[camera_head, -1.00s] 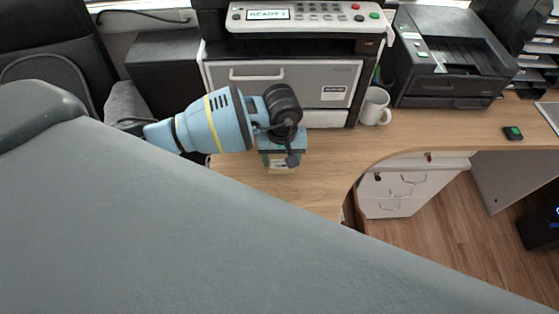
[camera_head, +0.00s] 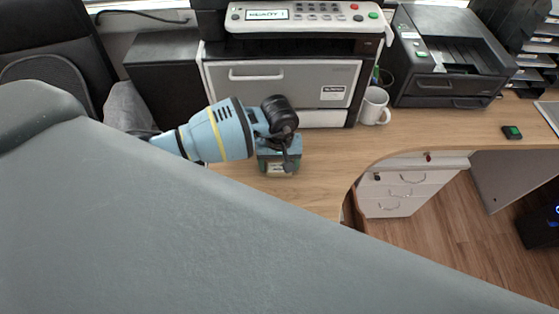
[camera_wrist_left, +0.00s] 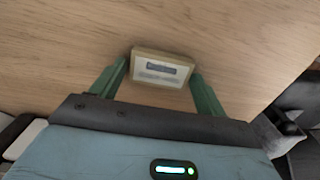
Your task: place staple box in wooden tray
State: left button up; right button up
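The staple box (camera_wrist_left: 162,68) is a small cream-brown box with a grey label, seen on the wooden desk in the left wrist view. It also shows in the head view (camera_head: 280,170), low between the green fingers. My left gripper (camera_head: 280,170) is just over the desk, with its fingers apart on either side of the box. In the left wrist view the fingertips (camera_wrist_left: 159,66) are close to the box's two ends; firm contact is not visible. No wooden tray can be made out in these frames. My right gripper is not in view.
A large printer (camera_head: 283,88) stands behind the left gripper, with a white mug (camera_head: 375,106) to its right. A black printer (camera_head: 450,60) stands farther right. The desk (camera_head: 440,130) curves away, with white drawers (camera_head: 405,186) below. A large grey surface hides the lower left.

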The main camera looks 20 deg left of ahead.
aim_at(279, 166)
pick_arm(q)
jog(key=shift+o, duration=0.9)
notch_tip(279, 166, up, 12)
jog(key=shift+r+p, duration=0.2)
jog(key=shift+p, duration=0.1)
